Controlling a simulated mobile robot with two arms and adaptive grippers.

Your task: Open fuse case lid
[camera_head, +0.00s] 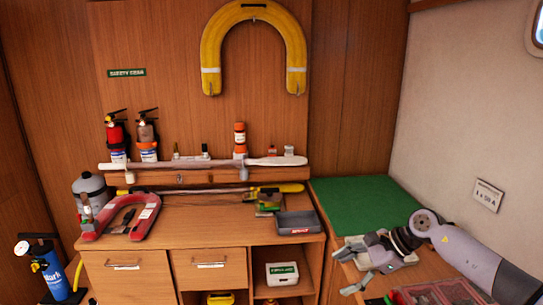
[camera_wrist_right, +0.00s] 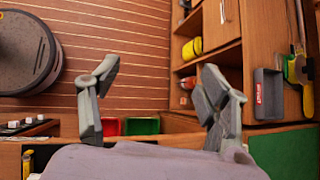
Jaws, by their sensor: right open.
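A case with a clear-looking top and reddish contents (camera_head: 450,291) lies at the lower right of the head view, cut off by the frame edge; it may be the fuse case, but I see no readable label. I cannot tell how its lid stands. My right gripper (camera_head: 352,271) is above the right-hand counter, left of and above this case. In the right wrist view its two fingers (camera_wrist_right: 158,100) are spread wide with nothing between them. Red (camera_wrist_right: 108,127) and green (camera_wrist_right: 142,126) compartments show behind the fingers there. My left gripper is out of view.
A green mat (camera_head: 355,205) covers the far counter. A grey tray (camera_head: 297,222) and a red horseshoe-shaped float (camera_head: 120,217) sit on the wooden desk. A white box with a green label (camera_head: 282,273) stands in the shelf below. A wall bounds the right side.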

